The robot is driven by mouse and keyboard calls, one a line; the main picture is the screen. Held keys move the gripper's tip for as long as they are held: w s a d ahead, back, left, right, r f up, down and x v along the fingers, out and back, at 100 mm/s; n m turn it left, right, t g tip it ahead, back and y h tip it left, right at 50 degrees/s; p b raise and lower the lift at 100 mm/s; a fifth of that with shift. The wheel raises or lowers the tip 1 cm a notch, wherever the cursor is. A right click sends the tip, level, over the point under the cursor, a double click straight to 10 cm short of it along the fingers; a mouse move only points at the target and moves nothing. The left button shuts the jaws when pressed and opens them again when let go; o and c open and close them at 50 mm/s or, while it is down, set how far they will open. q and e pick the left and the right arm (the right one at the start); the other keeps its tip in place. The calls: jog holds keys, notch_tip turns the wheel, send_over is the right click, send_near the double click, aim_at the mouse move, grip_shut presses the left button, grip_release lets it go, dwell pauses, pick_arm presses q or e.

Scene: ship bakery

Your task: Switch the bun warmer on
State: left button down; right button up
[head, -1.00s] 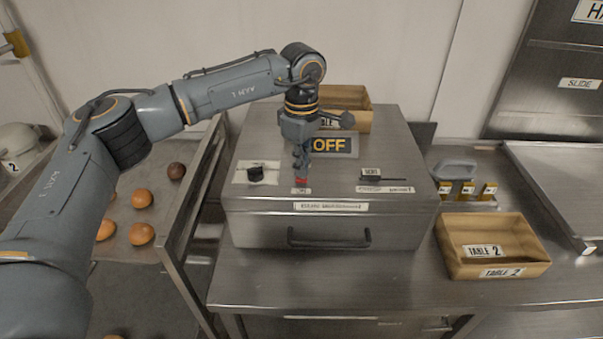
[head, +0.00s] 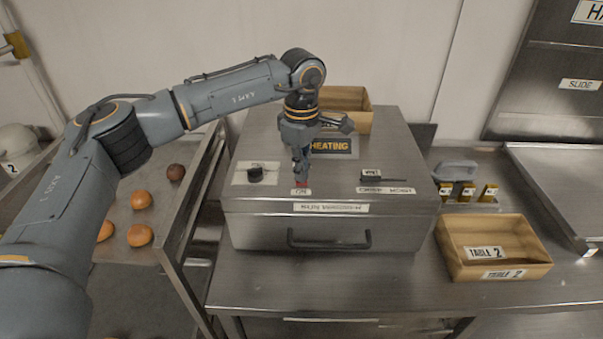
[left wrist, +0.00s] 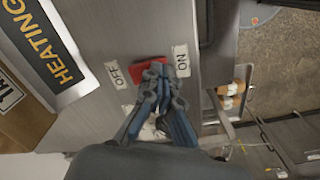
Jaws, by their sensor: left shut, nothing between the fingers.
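The bun warmer (head: 265,228) is a steel box on the counter with a black front handle. Its display (head: 331,146) reads HEATING in orange; it also shows in the left wrist view (left wrist: 52,52). A red rocker switch (left wrist: 150,72) lies between OFF and ON labels in the left wrist view. My left gripper (head: 301,179) is shut and empty, pointing down with its tips at the switch. In the left wrist view the fingertips (left wrist: 158,75) cover part of the switch, near its ON side. I cannot tell whether they still touch it. My right gripper is not in view.
A black knob (head: 256,174) and a black slider (head: 383,179) sit on the warmer's top. A wooden TABLE 2 box (head: 510,236) stands to its right, another wooden box (head: 350,98) behind. A rack with buns (head: 141,200) is at left.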

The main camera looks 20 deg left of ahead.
pick_arm(q)
jog(key=shift+r+p, duration=1.8)
jog(key=shift+r, duration=1.7)
jog(key=shift+f, duration=0.1)
